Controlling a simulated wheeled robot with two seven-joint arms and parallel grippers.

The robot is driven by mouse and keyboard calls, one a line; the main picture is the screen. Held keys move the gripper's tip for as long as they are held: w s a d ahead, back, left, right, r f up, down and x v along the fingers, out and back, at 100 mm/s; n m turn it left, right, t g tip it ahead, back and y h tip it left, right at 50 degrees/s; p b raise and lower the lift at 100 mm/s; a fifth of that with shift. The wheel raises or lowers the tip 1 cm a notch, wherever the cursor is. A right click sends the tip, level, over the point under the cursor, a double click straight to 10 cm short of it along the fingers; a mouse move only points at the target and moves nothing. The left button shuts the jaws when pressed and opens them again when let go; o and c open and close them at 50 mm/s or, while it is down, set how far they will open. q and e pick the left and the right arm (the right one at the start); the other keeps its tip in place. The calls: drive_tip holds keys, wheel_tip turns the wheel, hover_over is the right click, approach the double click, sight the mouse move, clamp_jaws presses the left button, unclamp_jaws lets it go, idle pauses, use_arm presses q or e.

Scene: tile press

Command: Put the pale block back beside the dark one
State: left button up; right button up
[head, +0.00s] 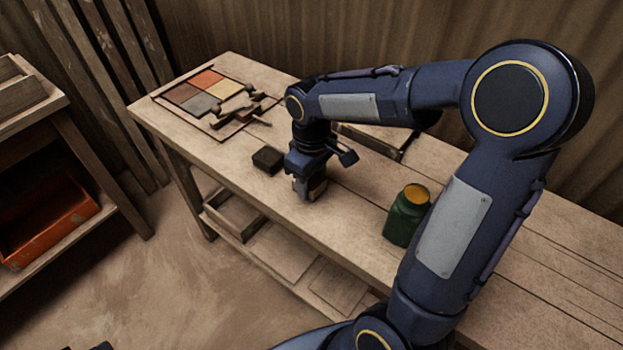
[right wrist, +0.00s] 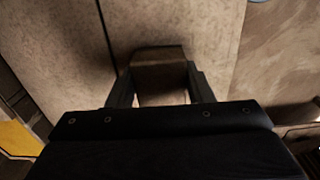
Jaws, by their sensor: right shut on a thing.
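The dark block (head: 268,160) sits on the wooden workbench (head: 345,215), near its front edge. My right gripper (head: 309,190) points down at the bench, a short way right of the dark block. It is shut on the pale block (head: 318,188), which is mostly hidden by the fingers in the head view. In the right wrist view the pale block (right wrist: 158,72) shows between the two fingers (right wrist: 160,88), over the bench top. I cannot tell whether it touches the bench. My left gripper is not in view.
A green jar (head: 402,222) with a yellow top stands to the right, close to my right arm. A panel of coloured tiles (head: 185,92) and wooden tools (head: 240,108) lie at the bench's far left. A tray (head: 385,145) lies behind my arm. Bare bench surrounds the dark block.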

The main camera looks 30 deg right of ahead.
sight(311, 180)
drive_tip(key=shift+f, duration=0.2)
drive_tip(key=o, duration=1)
drive_tip(key=shift+r, duration=0.1)
drive_tip(key=shift+r, duration=0.2)
wheel_tip(311, 180, up, 10)
drive_tip(key=r+p, duration=0.1)
drive_tip(key=p, duration=0.1)
drive_tip(key=s+a+f+m+t+y, duration=0.2)
drive_tip(key=s+m, duration=0.1)
drive_tip(key=s, duration=0.5)
drive_tip(key=s+a+f+m+t+y, duration=0.1)
drive_tip(key=s+a+f+m+t, duration=0.1)
drive_tip(key=s, duration=0.6)
drive_tip(key=shift+s+a+m+t+y, duration=0.25)
drive_tip(key=shift+m+t+y, duration=0.15)
drive_tip(key=shift+m+t, duration=0.35)
